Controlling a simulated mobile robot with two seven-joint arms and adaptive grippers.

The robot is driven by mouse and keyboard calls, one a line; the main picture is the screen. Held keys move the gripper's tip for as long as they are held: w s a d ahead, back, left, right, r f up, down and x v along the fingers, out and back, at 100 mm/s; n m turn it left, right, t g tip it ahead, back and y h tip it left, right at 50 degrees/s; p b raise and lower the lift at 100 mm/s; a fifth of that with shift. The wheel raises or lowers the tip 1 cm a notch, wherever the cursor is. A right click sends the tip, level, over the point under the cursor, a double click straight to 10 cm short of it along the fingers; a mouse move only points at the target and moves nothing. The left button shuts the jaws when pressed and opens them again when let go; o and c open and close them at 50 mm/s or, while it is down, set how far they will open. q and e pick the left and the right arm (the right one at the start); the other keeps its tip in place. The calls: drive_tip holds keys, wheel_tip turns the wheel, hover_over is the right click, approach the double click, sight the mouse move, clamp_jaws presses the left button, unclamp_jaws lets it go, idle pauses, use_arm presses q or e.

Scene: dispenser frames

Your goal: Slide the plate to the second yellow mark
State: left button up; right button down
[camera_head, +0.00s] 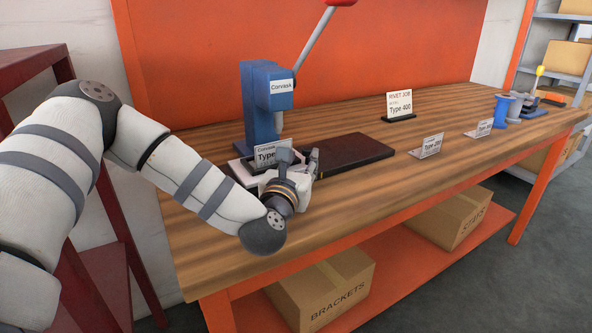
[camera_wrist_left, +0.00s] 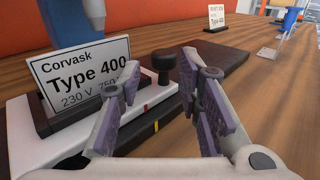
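The plate (camera_wrist_left: 60,152) is a flat white slab on a dark base (camera_wrist_left: 222,63) in the left wrist view. A black knob (camera_wrist_left: 163,62) stands upright at its far end. A short red line is on the plate's edge, close to one yellow mark (camera_wrist_left: 156,126) on the dark base. No other yellow mark can be made out; the fingers cover part of the base. My left gripper (camera_wrist_left: 165,112) is open, its two fingers apart with the knob beyond the gap, apparently untouched. In the head view my left gripper (camera_head: 300,161) hides much of the plate. My right gripper is out of view.
A blue press (camera_head: 262,100) with a red-tipped lever stands behind the plate, with a Type 400 label (camera_wrist_left: 85,78) beside it. A "RIVET JOB Type 400" card (camera_head: 399,105) stands farther back. The front wooden bench is clear.

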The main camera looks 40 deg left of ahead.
use_arm(q)
drive_tip(key=v, duration=0.8)
drive_tip(key=shift+s+d, duration=0.1)
drive_tip(key=shift+s, duration=0.25)
